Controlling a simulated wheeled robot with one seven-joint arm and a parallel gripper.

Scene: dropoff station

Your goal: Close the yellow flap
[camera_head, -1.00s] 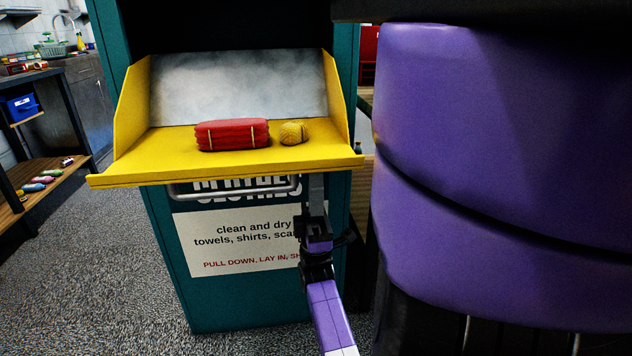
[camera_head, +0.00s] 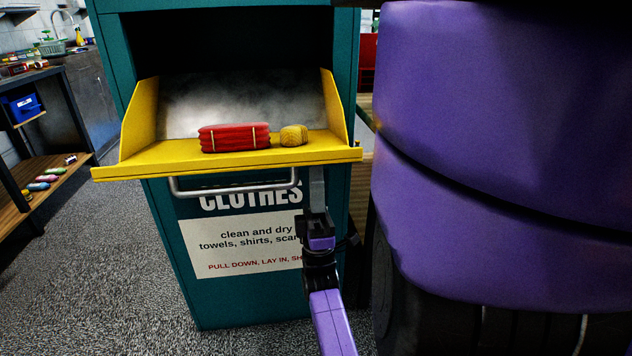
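The yellow flap (camera_head: 190,158) of the teal clothes bin (camera_head: 225,305) is open, tilted out like a tray with yellow side walls and a grey back panel. A red folded bundle (camera_head: 234,138) with light ties and a small yellow ball (camera_head: 294,135) lie on it. A metal handle bar (camera_head: 235,189) hangs below its front edge. My gripper (camera_head: 317,187) points up under the flap's right front part, right beside the handle's right end. Its tips are at or behind the flap's lip; contact and finger gap are unclear.
My purple body parts fill the right side. A dark-framed shelf (camera_head: 45,180) with colourful rolls stands at the left. A wooden surface edge shows close to the bin's right. The speckled floor (camera_head: 120,270) left of the bin is clear.

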